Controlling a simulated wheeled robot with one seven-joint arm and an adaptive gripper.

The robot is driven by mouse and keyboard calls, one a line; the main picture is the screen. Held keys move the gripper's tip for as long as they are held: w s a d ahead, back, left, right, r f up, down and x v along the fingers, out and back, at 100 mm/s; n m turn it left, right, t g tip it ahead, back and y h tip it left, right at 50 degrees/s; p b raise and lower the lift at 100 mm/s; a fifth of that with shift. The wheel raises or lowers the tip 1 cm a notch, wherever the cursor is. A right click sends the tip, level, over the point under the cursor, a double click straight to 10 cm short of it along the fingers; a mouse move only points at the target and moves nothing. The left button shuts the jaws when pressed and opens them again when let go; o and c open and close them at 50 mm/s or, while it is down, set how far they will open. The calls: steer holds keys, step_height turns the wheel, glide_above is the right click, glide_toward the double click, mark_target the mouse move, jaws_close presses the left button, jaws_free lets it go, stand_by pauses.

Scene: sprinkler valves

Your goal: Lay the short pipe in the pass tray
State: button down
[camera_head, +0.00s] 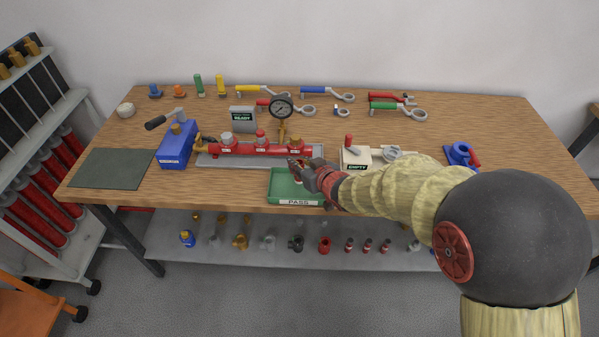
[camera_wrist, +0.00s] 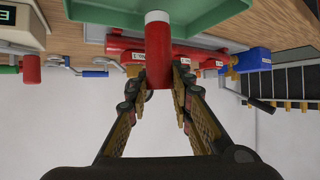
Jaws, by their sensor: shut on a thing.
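The short pipe (camera_wrist: 158,50) is a red cylinder with a white end, seen large in the wrist view. My gripper (camera_wrist: 159,78) is shut on its red body, one finger on each side. The green pass tray (camera_head: 298,202), labelled PASS, lies at the table's front edge. In the head view my gripper (camera_head: 301,168) is over the tray's back right part and hides some of it. In the wrist view the pipe's white end overlaps the tray's green side (camera_wrist: 215,17). I cannot tell whether the pipe touches the tray.
Behind the tray, a red manifold (camera_head: 240,149) with a gauge (camera_head: 282,106) lies on a grey tray. A blue pump (camera_head: 174,149) stands left, a white EMPTY box (camera_head: 356,160) right. A dark mat (camera_head: 112,168) lies at far left.

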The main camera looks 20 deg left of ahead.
steer(key=shift+f+b, duration=0.3)
steer(key=shift+f, duration=1.2)
steer(key=shift+f, duration=0.1)
steer(key=shift+f, duration=0.15)
steer(key=c, duration=1.6)
jaws_free()
